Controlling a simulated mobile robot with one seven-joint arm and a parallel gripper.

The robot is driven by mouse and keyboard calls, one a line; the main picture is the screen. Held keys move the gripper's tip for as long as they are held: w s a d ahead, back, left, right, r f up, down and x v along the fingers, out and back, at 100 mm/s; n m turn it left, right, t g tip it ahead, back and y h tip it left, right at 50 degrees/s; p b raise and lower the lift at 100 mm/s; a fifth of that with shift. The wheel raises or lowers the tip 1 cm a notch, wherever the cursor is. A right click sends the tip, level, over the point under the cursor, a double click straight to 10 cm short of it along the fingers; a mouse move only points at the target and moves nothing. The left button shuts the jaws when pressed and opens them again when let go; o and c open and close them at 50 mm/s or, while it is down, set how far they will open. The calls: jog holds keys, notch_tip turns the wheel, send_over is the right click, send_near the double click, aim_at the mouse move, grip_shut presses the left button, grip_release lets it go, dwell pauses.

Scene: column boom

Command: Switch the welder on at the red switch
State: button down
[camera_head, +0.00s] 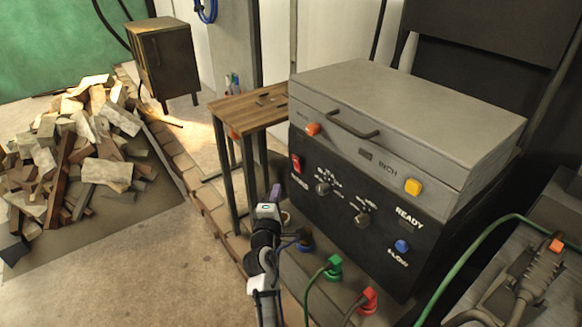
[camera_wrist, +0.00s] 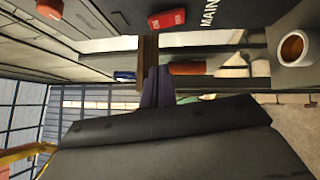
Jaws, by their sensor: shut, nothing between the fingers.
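The welder (camera_head: 300,210) is a grey-lidded box with a black front panel. Its red switch (camera_head: 296,163) sits at the panel's upper left, above a partly readable white label. In the wrist view the red switch (camera_wrist: 167,19) is at the top, beside the letters "MAIN". Whether it is on or off I cannot tell. My gripper (camera_head: 276,190) is shut and empty, below and left of the switch in the head view. Its purple fingers also show in the wrist view (camera_wrist: 157,84), apart from the switch.
A rubble pile (camera_head: 85,150) lies farther left.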

send_near(294, 159)
jog(key=w+a, duration=0.3)
jog(key=w, duration=0.1)
jog(key=shift+w+d+r+p, duration=0.1)
jog(key=shift+w+d+p, duration=0.3)
jog(key=shift+d, duration=0.2)
jog(key=shift+w+d+r+p, duration=0.1)
jog(key=shift+w+d+p, duration=0.2)
jog(key=shift+d+p, duration=0.25)
jog(key=shift+w+d+r+p, duration=0.1)
jog(key=shift+w+d+p, duration=0.3)
jog(key=shift+d, duration=0.2)
jog(key=p, duration=0.1)
jog(key=r+p, duration=0.1)
jog(key=p, duration=0.1)
jog(key=shift+w+d+m+g, duration=0.15)
jog(key=shift+d+m+g, duration=0.1)
jog(key=shift+m+g, duration=0.05)
jog(key=shift+f, duration=0.35)
jog(key=shift+a, duration=0.1)
